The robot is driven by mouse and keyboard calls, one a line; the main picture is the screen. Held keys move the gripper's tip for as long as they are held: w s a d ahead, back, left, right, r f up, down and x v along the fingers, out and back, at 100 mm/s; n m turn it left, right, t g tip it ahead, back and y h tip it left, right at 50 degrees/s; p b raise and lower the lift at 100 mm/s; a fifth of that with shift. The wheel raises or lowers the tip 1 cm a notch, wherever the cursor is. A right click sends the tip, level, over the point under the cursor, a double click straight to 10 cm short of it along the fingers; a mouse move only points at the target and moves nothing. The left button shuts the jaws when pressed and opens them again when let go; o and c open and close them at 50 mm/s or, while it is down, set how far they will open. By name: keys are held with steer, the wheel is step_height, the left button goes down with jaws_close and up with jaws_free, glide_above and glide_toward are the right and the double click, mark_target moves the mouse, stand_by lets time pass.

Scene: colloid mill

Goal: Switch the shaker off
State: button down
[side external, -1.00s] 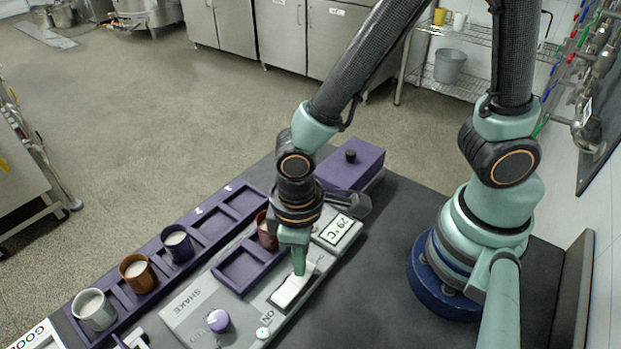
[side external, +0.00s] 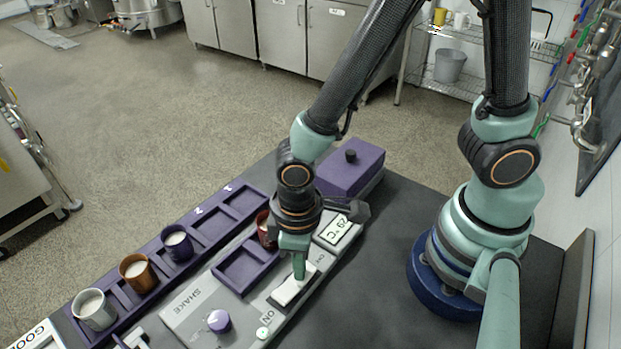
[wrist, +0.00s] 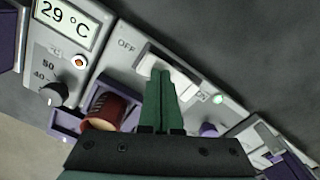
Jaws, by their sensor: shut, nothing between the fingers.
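The shaker switch is a white rocker (side external: 287,294) in a dark frame on the grey panel, between the labels OFF and ON. It also shows in the wrist view (wrist: 183,82), partly hidden by my fingers. My gripper (side external: 300,277) is shut and empty, pointing down with its tips at the OFF half of the rocker, seemingly touching it. The closed green fingers show in the wrist view (wrist: 161,75). A small round lamp (wrist: 217,98) beside the ON label glows green. The shaker holds a red-brown cup (wrist: 108,110) in a purple tray, largely hidden behind my gripper in the side view.
A purple knob (side external: 219,320) stands beside the SHAKE label. A 29 °C display (side external: 338,229) lies behind the switch. A purple rack (side external: 208,228) along the left holds several cups. A purple lidded box (side external: 350,170) stands at the back. The dark bench top right of the panel is clear.

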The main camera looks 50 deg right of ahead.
steer(key=shift+f, duration=0.15)
step_height(320, 180, up, 7)
stand_by(0.9)
steer(key=shift+w, duration=0.1)
steer(key=w+d+r+m+t, duration=0.2)
steer(key=w+d+r+m, duration=0.1)
steer(key=d+r, duration=0.4)
steer(key=w+d+r+m+t, duration=0.3)
steer(key=d+r, duration=0.4)
steer(key=d, duration=0.4)
steer(key=shift+w+r+t, duration=0.3)
steer(key=shift+w+r, duration=0.05)
steer(key=shift+w, duration=0.05)
